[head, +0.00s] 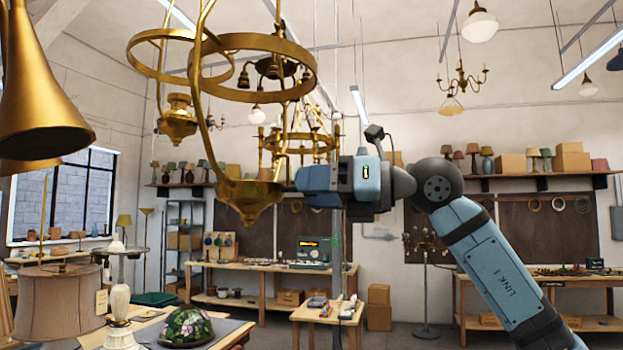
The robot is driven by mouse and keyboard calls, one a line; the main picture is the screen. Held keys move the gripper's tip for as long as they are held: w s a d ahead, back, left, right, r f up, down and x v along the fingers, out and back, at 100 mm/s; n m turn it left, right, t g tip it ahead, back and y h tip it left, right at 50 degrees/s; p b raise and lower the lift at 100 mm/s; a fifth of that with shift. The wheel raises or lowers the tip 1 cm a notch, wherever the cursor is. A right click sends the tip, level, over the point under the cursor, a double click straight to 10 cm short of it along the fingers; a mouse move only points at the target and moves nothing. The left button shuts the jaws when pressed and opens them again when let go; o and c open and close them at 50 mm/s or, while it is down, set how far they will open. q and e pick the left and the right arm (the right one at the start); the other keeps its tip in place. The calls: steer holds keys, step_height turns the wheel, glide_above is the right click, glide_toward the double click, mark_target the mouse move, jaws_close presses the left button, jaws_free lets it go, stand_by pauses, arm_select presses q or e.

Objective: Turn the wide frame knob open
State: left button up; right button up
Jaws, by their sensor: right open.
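A large brass hanging frame with wide rings (255,96) fills the upper middle of the head view. Curved arms run down from it to a brass bowl-shaped bottom (247,198). I cannot make out for certain which part is the wide frame knob. My right gripper (306,190) comes in from the right at the height of the bowl, pointing left. It is open, with its tips close to the right of the bowl in the picture; I cannot tell whether they touch it. My left gripper is not in view.
Brass horn-shaped shades (38,85) hang at the upper left. Below stand a fabric lampshade (62,300) and a stained-glass shade (185,326) on a table. Workbenches (262,268) line the back wall. A small wooden table (327,313) stands below my right arm.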

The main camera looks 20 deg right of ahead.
steer(key=shift+w+a, duration=0.3)
steer(key=c, duration=0.9)
steer(key=shift+c, duration=0.2)
